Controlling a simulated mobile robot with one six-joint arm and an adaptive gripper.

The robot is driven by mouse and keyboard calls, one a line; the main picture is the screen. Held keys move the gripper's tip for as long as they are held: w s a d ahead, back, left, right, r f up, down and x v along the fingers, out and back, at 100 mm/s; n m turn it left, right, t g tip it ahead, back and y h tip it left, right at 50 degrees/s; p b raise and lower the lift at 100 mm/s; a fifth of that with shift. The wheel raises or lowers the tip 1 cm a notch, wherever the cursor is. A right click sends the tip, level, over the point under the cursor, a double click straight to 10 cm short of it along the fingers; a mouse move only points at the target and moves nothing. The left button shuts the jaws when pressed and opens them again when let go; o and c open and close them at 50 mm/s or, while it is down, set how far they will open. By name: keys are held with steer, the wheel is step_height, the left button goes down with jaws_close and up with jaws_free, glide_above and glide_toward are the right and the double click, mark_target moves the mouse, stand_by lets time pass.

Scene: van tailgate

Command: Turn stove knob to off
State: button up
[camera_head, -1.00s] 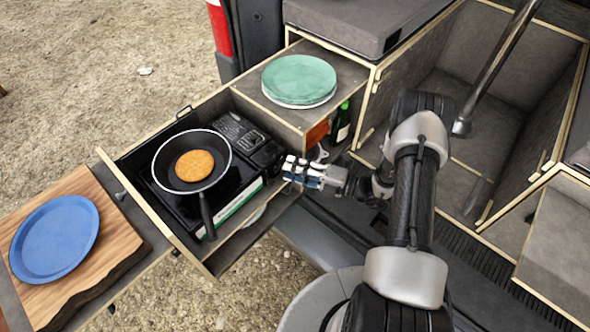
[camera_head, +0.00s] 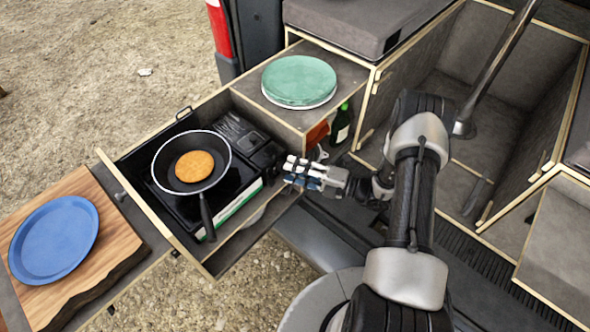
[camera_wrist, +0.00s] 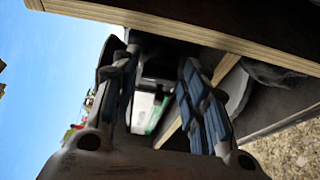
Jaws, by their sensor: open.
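The black camping stove (camera_head: 238,178) sits in the pulled-out drawer in the head view, with a black pan (camera_head: 165,182) holding a round brown pancake (camera_head: 195,166) on it. My gripper (camera_head: 290,169) is at the right end of the stove, level with its side panel. In the wrist view my gripper (camera_wrist: 155,75) shows two apart fingers with nothing held between them. The stove's dark end and its white and green side strip (camera_wrist: 147,110) show between the fingers. I cannot make out the knob; the fingers or the shadow may hide it.
A wooden drawer edge (camera_wrist: 200,32) crosses close above the fingers in the wrist view. Green plates (camera_head: 300,80) sit on the shelf behind, with a green bottle (camera_head: 341,124) below. A blue plate (camera_head: 53,238) lies on a wooden board (camera_head: 120,240) at left.

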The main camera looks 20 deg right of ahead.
steer(key=v, duration=1.2)
steer(key=shift+a, duration=0.1)
steer(key=s+a+r+n+g+h, duration=0.35)
steer(key=a+r+n+g, duration=0.25)
steer(key=r+n, duration=0.5)
steer(key=s+a+r+n+g+h, duration=0.2)
steer(key=s+a+r+n+g, duration=0.3)
steer(key=r+n, duration=0.55)
steer(key=s+r+n+t+h, duration=0.2)
steer(key=s+r+n+h, duration=0.2)
steer(key=n, duration=0.7)
steer(key=s+r+n+t+h, duration=0.3)
steer(key=s+r+n+h, duration=0.1)
steer(key=n, duration=0.7)
steer(key=shift+s+r+h, duration=0.35)
steer(key=shift+s+h, duration=0.2)
steer(key=shift+s, duration=0.55)
